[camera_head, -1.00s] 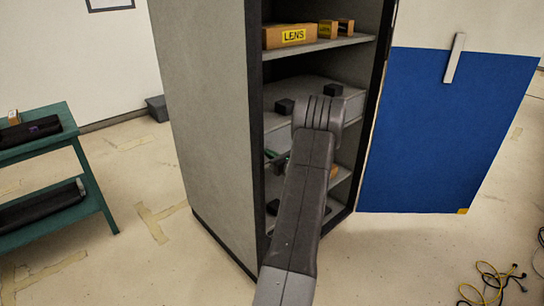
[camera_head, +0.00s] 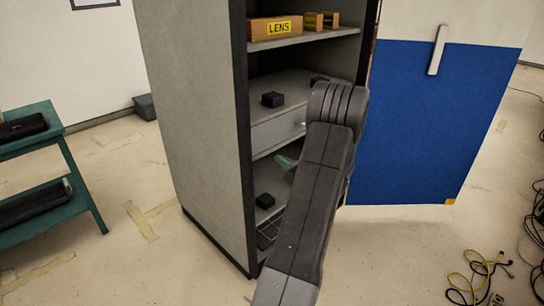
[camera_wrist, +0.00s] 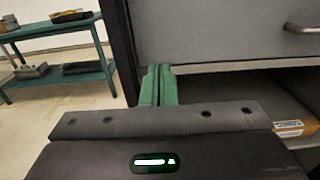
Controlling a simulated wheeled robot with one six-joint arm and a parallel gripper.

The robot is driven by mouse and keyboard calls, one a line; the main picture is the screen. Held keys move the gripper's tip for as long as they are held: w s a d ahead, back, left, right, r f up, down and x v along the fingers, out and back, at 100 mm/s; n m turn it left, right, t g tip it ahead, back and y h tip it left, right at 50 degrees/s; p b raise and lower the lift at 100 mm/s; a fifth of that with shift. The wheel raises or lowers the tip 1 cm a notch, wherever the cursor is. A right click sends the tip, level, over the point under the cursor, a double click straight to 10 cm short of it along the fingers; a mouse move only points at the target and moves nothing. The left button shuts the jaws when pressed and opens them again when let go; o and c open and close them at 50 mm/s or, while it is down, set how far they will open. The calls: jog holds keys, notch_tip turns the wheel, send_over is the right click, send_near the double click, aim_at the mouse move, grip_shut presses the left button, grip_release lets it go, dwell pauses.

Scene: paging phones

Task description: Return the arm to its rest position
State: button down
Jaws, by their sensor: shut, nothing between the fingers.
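My arm (camera_head: 312,200) reaches forward from the bottom of the head view, over the right front of the open grey cabinet (camera_head: 190,120). My gripper (camera_wrist: 160,85) shows green fingers that are together and empty in the wrist view. They are in front of the cabinet, just below the drawer front (camera_wrist: 220,35). In the head view only a green part of my gripper (camera_head: 284,161) shows, left of the arm; the rest is hidden behind the arm.
The cabinet door (camera_head: 430,125), blue and white, stands open at right. A LENS box (camera_head: 275,29) and black blocks (camera_head: 273,99) sit inside. A green table (camera_head: 75,170) stands at left. Cables (camera_head: 480,275) lie on the floor at right. A boxed item (camera_wrist: 293,128) lies on the lower shelf.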

aim_at(252, 144)
jog(key=shift+s+d, duration=0.35)
jog(key=shift+s, duration=0.15)
jog(key=p+x, duration=0.1)
jog(key=x, duration=1.2)
jog(key=shift+w+a+p, duration=0.1)
jog(key=shift+w+p, duration=0.1)
jog(key=shift+p, duration=0.1)
